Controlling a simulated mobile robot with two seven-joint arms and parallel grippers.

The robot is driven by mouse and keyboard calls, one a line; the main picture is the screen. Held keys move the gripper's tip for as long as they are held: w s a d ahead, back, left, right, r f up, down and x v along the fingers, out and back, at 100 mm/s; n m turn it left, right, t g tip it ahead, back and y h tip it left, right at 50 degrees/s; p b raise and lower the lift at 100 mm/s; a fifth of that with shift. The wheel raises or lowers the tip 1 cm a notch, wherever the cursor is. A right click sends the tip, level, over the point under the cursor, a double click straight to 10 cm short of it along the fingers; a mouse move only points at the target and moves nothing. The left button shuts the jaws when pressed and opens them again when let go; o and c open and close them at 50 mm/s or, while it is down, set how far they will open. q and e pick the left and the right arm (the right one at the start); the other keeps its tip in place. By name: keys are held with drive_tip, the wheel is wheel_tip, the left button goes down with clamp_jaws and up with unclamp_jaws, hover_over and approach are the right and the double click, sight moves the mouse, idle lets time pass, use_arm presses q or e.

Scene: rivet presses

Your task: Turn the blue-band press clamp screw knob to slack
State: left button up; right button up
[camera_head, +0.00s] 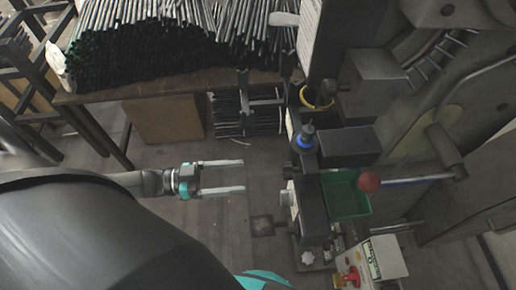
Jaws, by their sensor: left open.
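The blue-band press (312,205) stands right of centre, with a blue ring (304,142) around its upper post. A whitish star-shaped knob (307,258) sits lower, near the base. I cannot tell for sure which is the clamp screw knob, nor how tight either is. My left gripper (243,175) is open and empty, its two fingers pointing right toward the press. It is apart from the press, left of the pale knob and a little higher in the picture. My right gripper does not show.
A press with a yellow ring (317,106) stands behind. A red-ball lever (369,182) reaches over a green bin (345,208) on the right. A control box (385,258) with a red button is at the lower right. A rod-laden bench (150,88) fills the back.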

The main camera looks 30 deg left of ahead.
use_arm(q)
drive_tip(key=shift+v, duration=1.85)
drive_tip(key=shift+w, duration=0.1)
